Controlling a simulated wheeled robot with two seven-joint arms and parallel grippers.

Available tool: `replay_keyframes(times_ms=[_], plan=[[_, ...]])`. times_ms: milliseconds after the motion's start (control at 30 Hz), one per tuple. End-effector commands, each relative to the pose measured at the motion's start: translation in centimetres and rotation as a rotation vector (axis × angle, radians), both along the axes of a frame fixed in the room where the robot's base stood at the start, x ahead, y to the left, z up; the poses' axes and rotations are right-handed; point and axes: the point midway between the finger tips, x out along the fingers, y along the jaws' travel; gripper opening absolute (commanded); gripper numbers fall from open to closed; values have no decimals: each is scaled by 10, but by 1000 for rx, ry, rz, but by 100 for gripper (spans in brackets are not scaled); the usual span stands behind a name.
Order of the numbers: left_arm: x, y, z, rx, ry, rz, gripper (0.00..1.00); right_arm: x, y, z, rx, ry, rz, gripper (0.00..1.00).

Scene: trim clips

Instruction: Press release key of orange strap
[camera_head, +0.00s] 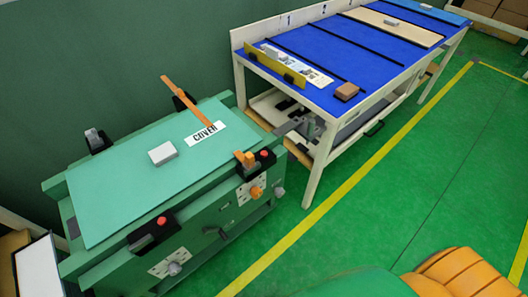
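The orange strap (190,104) rises from the far edge of a green machine and slants toward the middle of its lid. Its lower end overlaps the white COVER label (206,134). An orange piece (245,158) sits at the lid's right front edge, beside a black block with a red button (264,153). I cannot tell whether the strap joins that piece. A second black block with a red button (162,220) sits further left on the front edge with no orange part. Neither of my grippers is in view.
The machine's green lid (110,190) bears a small white block (163,153). A blue-topped workbench (310,45) stands behind to the right. The green floor (360,200) to the right is clear.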

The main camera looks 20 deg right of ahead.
Motion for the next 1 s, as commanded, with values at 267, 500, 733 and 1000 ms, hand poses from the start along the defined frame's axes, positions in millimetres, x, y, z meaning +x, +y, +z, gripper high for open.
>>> replay_keyframes(times_ms=[267,500,733,1000], plan=[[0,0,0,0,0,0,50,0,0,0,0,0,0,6],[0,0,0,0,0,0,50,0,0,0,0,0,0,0],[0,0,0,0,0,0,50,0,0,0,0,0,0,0],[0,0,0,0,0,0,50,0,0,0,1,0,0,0]])
